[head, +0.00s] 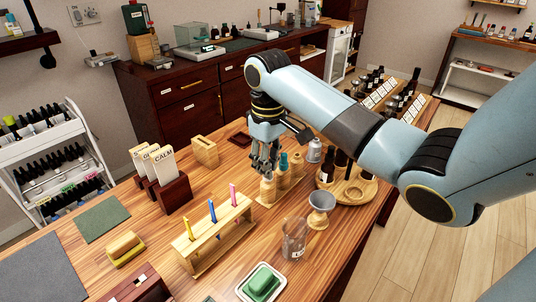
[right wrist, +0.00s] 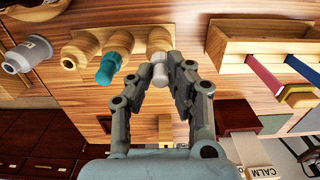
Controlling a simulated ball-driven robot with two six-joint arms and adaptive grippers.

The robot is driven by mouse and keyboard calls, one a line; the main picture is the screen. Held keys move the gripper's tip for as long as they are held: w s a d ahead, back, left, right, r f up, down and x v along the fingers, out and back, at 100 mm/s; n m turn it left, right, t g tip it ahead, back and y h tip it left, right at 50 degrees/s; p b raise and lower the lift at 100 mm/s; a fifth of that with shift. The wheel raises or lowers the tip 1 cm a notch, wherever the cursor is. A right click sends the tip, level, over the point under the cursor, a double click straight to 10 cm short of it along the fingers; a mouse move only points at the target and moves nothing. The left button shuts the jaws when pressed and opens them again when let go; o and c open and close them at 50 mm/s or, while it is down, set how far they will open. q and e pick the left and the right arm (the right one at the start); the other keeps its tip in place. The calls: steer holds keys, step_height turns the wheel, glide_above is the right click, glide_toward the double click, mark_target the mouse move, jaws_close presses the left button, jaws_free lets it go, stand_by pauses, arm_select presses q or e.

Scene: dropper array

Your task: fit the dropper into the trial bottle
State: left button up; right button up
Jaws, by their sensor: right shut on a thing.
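My right gripper (head: 264,168) is over the row of turned wooden holders near the middle of the table. In the right wrist view, its fingers (right wrist: 161,82) are closed around a pale-topped dropper (right wrist: 160,73). The dropper is in line with an end wooden holder (right wrist: 159,40); I cannot tell whether it is seated in it or above it. A teal-topped dropper (right wrist: 108,68) stands in the neighbouring holder, also seen in the head view (head: 284,161). Dark bottles (head: 341,158) stand on a round wooden tray (head: 352,199); I cannot tell which is the trial bottle. My left gripper is out of view.
A grey labelled bottle (head: 314,150) stands just right of the holders. A wooden rack (head: 215,238) with coloured strips and a card stand (head: 174,195) are to the left.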

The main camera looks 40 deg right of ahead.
steer(key=shift+r, duration=0.25)
steer(key=shift+r, duration=4.1)
